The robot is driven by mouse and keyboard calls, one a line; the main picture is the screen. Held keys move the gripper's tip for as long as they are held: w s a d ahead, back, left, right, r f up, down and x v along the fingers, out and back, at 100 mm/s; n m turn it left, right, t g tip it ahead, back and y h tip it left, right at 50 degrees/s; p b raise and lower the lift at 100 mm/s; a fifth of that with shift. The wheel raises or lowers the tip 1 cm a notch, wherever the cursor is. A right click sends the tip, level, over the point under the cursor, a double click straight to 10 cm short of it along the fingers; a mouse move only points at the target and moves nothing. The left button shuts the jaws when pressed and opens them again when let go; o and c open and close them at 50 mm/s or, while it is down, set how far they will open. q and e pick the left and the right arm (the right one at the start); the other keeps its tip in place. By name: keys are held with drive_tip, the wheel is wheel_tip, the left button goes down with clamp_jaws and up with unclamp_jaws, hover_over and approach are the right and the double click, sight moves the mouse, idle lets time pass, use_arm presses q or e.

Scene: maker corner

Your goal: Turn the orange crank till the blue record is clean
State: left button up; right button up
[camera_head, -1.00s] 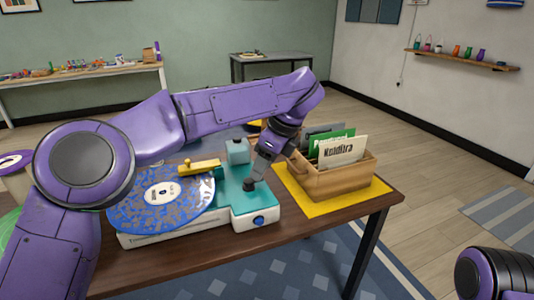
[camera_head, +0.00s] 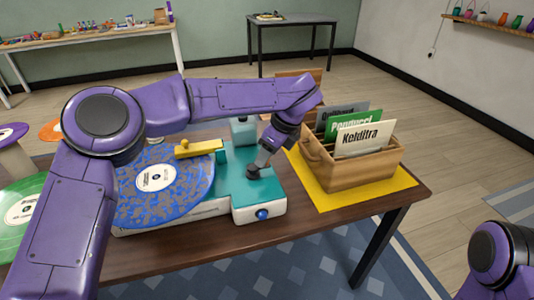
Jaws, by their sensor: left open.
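The blue record (camera_head: 187,195) lies flat on a white and teal machine (camera_head: 258,192) on the table. Grey-brown patches cover much of its blue face around a white label. A yellow bar with a small knob (camera_head: 200,148) reaches over the record's far edge. My left gripper (camera_head: 256,170) points down, open, just over the machine's teal top, right of the record. I cannot tell whether it touches anything there. I cannot make out an orange crank; the gripper and forearm hide part of the machine. Only a piece of my right arm shows at lower right, without its gripper.
A wooden crate (camera_head: 350,178) of record sleeves stands on a yellow mat (camera_head: 385,193) right of the machine. A green record (camera_head: 22,208) and an orange disc (camera_head: 50,130) lie at left. A blue push button (camera_head: 262,214) is on the machine's front.

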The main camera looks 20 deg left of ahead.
use_arm(q)
drive_tip(key=shift+s+a, duration=0.1)
drive_tip(key=shift+s, duration=0.1)
clamp_jaws()
